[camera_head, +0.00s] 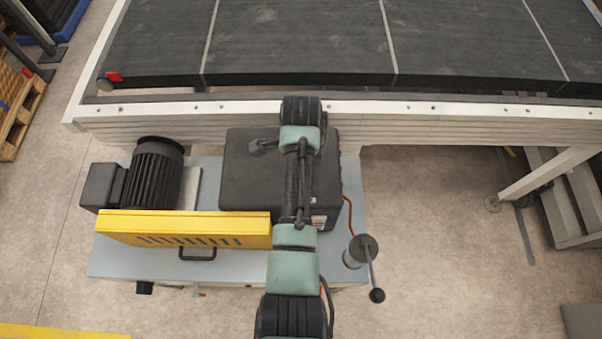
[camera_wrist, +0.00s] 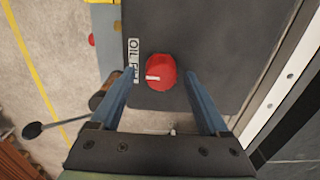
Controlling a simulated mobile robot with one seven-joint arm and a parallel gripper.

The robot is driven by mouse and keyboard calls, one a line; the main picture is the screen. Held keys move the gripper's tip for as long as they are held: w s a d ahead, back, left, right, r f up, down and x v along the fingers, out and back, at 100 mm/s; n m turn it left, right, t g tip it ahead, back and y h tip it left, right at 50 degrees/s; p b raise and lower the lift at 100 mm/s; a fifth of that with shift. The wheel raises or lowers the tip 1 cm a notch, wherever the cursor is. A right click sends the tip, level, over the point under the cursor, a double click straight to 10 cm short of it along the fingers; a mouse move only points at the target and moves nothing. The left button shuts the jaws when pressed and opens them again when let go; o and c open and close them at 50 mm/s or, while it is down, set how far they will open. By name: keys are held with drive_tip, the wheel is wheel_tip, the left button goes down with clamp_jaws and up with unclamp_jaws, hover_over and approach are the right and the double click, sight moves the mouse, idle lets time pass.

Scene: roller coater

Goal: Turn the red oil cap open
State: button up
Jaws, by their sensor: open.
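The red oil cap (camera_wrist: 161,73) sits on top of the dark grey box, beside a white "OIL" label (camera_wrist: 134,60). A pale mark shows on the cap's face. My gripper (camera_wrist: 158,78) is open in the wrist view, with one blue finger on each side of the cap. Gaps show between the cap and both fingers; I cannot tell how far above the box the fingertips are. In the head view my arm lies over the dark grey box (camera_head: 245,175) and hides the cap.
A yellow guard (camera_head: 185,228) and a black motor (camera_head: 155,172) stand left of the box. A lever with a black knob (camera_head: 377,295) stands at the table's right corner. The conveyor's white frame (camera_head: 420,108) runs behind the box.

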drive_tip(key=shift+f, duration=0.9)
clamp_jaws()
